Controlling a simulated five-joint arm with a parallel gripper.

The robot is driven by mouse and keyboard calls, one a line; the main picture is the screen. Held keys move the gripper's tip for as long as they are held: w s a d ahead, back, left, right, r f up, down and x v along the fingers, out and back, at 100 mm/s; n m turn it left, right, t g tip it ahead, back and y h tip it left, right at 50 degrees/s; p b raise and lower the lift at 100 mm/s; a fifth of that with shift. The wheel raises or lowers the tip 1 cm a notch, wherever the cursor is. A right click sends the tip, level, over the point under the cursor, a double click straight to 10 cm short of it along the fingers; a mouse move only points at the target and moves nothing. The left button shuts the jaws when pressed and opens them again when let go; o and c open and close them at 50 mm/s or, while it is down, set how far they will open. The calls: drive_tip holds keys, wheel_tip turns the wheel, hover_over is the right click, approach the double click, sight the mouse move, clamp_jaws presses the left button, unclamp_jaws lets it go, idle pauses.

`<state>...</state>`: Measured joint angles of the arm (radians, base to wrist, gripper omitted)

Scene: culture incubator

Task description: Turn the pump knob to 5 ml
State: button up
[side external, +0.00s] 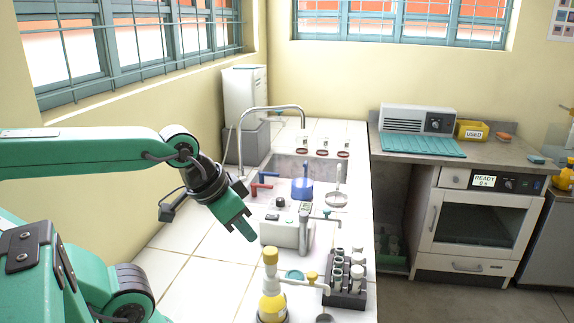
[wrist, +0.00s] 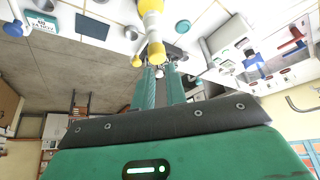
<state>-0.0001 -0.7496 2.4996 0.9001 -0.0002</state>
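The pump is probably the white box (side external: 283,233) on the white bench, with a small green mark and a dark knob (side external: 280,202) at its top. The knob's setting is too small to read. My gripper (side external: 250,238) hangs in the air at the left of the box, fingers slanting down to the right, apart from the knob. In the wrist view the two green fingers (wrist: 161,72) stand a narrow gap apart with nothing held between them. A white box (wrist: 230,38) shows to the right of the fingers there.
A yellow-capped bottle (side external: 271,290) stands at the front, beside a dark tube rack (side external: 346,289). A grey handheld device (side external: 305,232) is right of the box. Behind are a blue-based stand (side external: 302,189), a sink and a curved tap (side external: 274,109). Bare bench lies at front left.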

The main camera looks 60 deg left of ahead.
drive_tip(key=o, duration=0.7)
drive_tip(key=shift+w+a+r, duration=0.1)
drive_tip(key=shift+w+r, duration=0.1)
drive_tip(key=shift+w, duration=0.1)
drive_tip(key=shift+c, duration=0.2)
drive_tip(key=w+a+r+n+g, duration=0.25)
drive_tip(key=w+a+n, duration=0.2)
drive_tip(key=w, duration=0.45)
drive_tip(key=n+g, duration=0.3)
drive_tip(key=n, duration=0.6)
approach(280, 199)
drive_tip(key=shift+d+f, duration=0.2)
drive_tip(key=shift+d, duration=0.15)
drive_tip(key=shift+w+a+f, duration=0.15)
drive_tip(key=shift+a+f, duration=0.25)
drive_tip(key=shift+a, duration=0.05)
drive_tip(key=shift+f, duration=0.1)
drive_tip(key=shift+f, duration=3.8)
